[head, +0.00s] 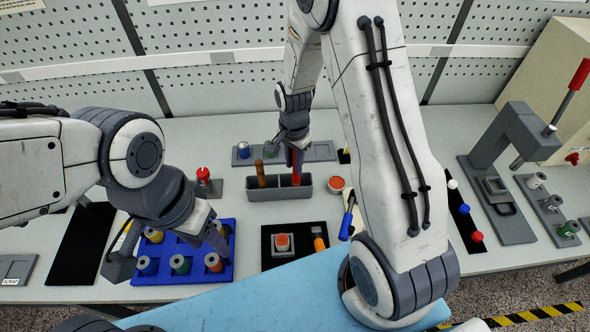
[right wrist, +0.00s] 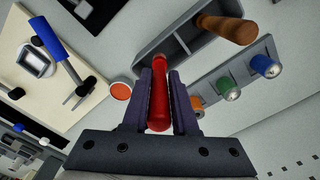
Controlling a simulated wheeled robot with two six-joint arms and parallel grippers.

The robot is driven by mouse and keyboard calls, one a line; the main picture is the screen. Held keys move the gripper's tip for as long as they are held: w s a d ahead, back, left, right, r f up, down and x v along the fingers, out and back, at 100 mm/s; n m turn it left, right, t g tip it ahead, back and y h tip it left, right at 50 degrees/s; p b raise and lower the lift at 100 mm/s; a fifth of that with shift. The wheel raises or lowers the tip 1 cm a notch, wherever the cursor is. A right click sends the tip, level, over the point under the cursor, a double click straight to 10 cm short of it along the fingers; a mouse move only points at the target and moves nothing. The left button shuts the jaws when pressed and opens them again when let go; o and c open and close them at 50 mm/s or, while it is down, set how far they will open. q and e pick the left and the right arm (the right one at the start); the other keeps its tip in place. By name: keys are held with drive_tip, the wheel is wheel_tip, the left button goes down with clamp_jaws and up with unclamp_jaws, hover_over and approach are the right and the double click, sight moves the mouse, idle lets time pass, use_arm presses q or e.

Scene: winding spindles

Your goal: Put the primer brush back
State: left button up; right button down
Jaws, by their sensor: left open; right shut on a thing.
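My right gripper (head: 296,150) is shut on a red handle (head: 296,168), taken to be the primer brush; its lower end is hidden. In the right wrist view the red handle (right wrist: 158,95) lies between the two dark fingers (right wrist: 158,103). It stands over or in the right compartment of a grey two-compartment holder (head: 280,191); I cannot tell how deep it sits. A brown wooden handle (head: 261,173) stands in the left compartment. A small pot with orange-red contents (head: 336,184) is just right of the holder. My left gripper (head: 207,232) is open above a blue tray.
The blue tray (head: 190,277) holds several spools. A black mat (head: 293,258) with an orange-topped block lies in front of the holder. A grey rack (head: 318,150) with coloured spools is behind it. A blue-handled tool (head: 347,222) and a grey press (head: 500,150) are to the right.

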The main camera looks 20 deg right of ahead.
sight(294, 182)
wheel_tip(294, 182, down, 3)
drive_tip(key=shift+f+p, duration=0.2)
drive_tip(key=shift+p, duration=0.25)
drive_tip(key=shift+f, duration=0.15)
drive_tip(key=shift+f, duration=0.1)
drive_tip(key=shift+f, duration=0.15)
drive_tip(key=c, duration=0.7)
unclamp_jaws()
